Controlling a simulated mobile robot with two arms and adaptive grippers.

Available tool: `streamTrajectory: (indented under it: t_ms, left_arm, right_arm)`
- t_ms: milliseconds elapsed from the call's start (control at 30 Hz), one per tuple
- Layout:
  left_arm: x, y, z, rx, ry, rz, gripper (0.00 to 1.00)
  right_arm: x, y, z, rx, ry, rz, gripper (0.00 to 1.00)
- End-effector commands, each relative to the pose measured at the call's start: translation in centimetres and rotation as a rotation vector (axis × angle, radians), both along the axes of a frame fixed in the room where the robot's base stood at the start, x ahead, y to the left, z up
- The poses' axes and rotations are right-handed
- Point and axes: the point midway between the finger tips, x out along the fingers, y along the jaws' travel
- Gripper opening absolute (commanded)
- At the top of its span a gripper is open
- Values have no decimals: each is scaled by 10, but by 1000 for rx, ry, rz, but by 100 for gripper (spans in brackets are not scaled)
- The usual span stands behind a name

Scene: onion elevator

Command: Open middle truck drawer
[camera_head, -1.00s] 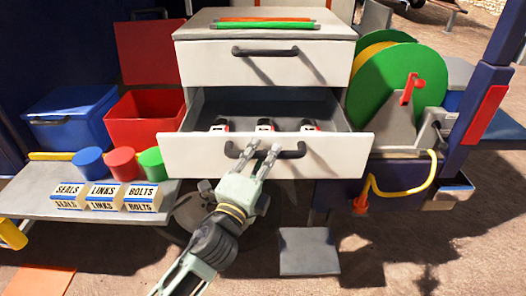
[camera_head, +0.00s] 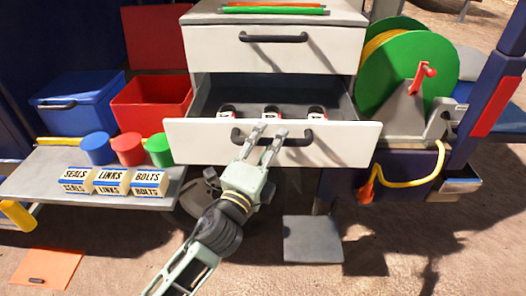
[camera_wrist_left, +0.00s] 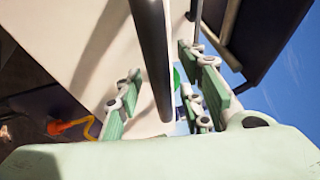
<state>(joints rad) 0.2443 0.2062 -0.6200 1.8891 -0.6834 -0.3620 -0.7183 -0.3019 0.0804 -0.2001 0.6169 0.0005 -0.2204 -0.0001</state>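The middle drawer stands well out of the white cabinet; its white front (camera_head: 330,150) carries a dark bar handle (camera_head: 300,140). Several small red, white and black items lie inside it. My left gripper (camera_head: 269,131) is at the handle, with its two fingers apart. In the left wrist view, the dark handle bar (camera_wrist_left: 153,60) passes between the spread fingers (camera_wrist_left: 160,100), with gaps visible beside it. My right gripper is in neither view.
The closed top drawer (camera_head: 220,45) is above. At left, a shelf (camera_head: 30,180) holds blue and red bins (camera_head: 150,105), round pots and labelled boxes. A green reel (camera_head: 440,70) with a yellow hose stands at right. A grey plate (camera_head: 312,240) is below the drawer.

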Motion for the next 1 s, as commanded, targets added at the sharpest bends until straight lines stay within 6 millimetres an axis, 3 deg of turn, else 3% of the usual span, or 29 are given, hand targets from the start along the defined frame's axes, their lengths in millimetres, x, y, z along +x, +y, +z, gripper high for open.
streamTrajectory:
  t_ms: [500, 700, 1000]
  left_arm:
    - [-86, 37, -19, 1, 5, 1, 36]
    - [-103, 44, -21, 1, 1, 2, 36]
    - [-106, 45, -21, 2, 0, 1, 36]
  right_arm:
    - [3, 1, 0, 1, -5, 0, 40]
    - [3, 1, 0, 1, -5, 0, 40]
    - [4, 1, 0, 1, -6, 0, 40]
